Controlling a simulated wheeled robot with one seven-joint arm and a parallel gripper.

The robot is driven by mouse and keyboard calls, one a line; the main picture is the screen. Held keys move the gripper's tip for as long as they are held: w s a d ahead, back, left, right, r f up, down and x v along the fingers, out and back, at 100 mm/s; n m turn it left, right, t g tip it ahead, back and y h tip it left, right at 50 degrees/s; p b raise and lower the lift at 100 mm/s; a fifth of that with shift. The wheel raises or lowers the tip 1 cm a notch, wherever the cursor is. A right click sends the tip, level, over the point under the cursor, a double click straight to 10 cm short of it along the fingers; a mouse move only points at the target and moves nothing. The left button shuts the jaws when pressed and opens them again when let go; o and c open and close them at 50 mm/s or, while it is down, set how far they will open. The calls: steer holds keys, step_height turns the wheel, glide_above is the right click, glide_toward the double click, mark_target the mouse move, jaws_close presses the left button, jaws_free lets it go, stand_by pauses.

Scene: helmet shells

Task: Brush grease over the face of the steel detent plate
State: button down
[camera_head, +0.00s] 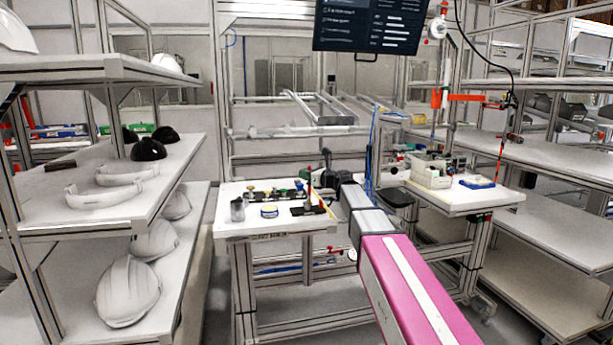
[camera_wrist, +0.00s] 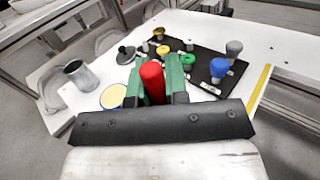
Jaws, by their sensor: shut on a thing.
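My gripper (camera_wrist: 155,78) has green fingers closed on either side of a red handle (camera_wrist: 152,82). The handle's lower end is hidden, so I cannot tell whether bristles touch anything. In the head view my gripper (camera_head: 326,166) is over the white worktable, near its right side. A round tin (camera_wrist: 112,97) with pale yellow contents, likely grease, stands left of the gripper; it also shows in the head view (camera_head: 269,211). A dark board (camera_wrist: 204,61) beyond the fingers carries several coloured knobs on small metal pieces. I cannot make out the steel detent plate for certain.
A grey metal cup (camera_wrist: 78,74) stands left of the tin. A black knobbed piece (camera_wrist: 126,54) lies behind it. A blue knob (camera_wrist: 218,68) rises at the right. A yellow strip (camera_wrist: 260,86) marks the right side. Shelves with helmet shells (camera_head: 128,291) stand left.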

steer(key=shift+a, duration=0.6)
steer(key=shift+s+a, duration=0.45)
steer(key=shift+s, duration=0.05)
steer(key=shift+s, duration=0.35)
steer(key=shift+s+d, duration=0.25)
stand_by(0.4)
steer(key=shift+s+d, duration=0.15)
steer(key=shift+d, duration=0.15)
steer(key=shift+d, duration=0.15)
steer(key=shift+d, duration=0.25)
steer(key=shift+w+d, duration=0.4)
steer(key=shift+w, duration=0.15)
